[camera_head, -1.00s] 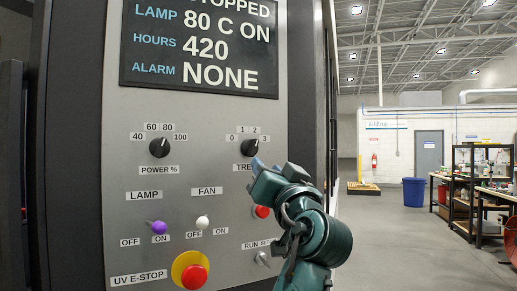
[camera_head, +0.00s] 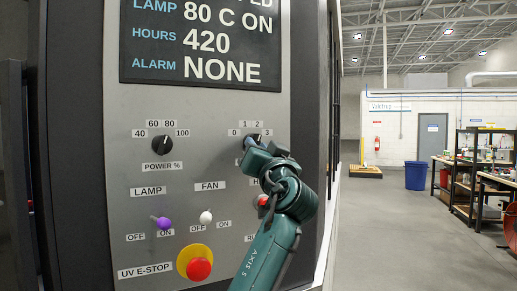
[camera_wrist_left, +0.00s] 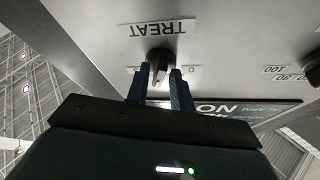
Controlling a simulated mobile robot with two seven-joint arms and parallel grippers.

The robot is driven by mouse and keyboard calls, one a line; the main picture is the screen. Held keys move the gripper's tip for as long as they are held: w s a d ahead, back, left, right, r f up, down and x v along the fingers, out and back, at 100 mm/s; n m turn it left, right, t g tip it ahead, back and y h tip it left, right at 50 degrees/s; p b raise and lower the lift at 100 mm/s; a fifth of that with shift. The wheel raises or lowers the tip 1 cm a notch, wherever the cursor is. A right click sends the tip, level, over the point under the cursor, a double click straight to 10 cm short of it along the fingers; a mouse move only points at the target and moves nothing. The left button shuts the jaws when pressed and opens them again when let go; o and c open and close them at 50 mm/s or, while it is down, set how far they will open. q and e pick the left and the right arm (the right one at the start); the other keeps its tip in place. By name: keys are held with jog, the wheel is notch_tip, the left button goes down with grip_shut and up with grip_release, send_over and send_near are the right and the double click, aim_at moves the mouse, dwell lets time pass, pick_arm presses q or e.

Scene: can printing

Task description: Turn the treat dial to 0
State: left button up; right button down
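The treat dial is a black knob (camera_head: 253,138) on the grey panel, under marks 0, 1, 2 and 3. My left gripper (camera_head: 248,145) is in front of it and hides part of it and its label in the head view. In the left wrist view the TREAT label is upside down above the knob (camera_wrist_left: 159,57). My two blue fingertips (camera_wrist_left: 160,72) stand on either side of the knob, with a visible gap between them. The fingers look open around it; firm contact does not show. The exact pointer direction is hard to read. My right gripper is not in view.
The power dial (camera_head: 162,145) is left of the treat dial. Below are a purple lamp switch (camera_head: 161,222), a white fan switch (camera_head: 206,217) and the red UV e-stop (camera_head: 199,268). A red button (camera_head: 263,200) is close beside my arm.

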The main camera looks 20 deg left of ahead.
pick_arm(q)
grip_shut()
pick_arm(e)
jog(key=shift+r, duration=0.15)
pick_arm(q)
jog(key=shift+f, duration=0.1)
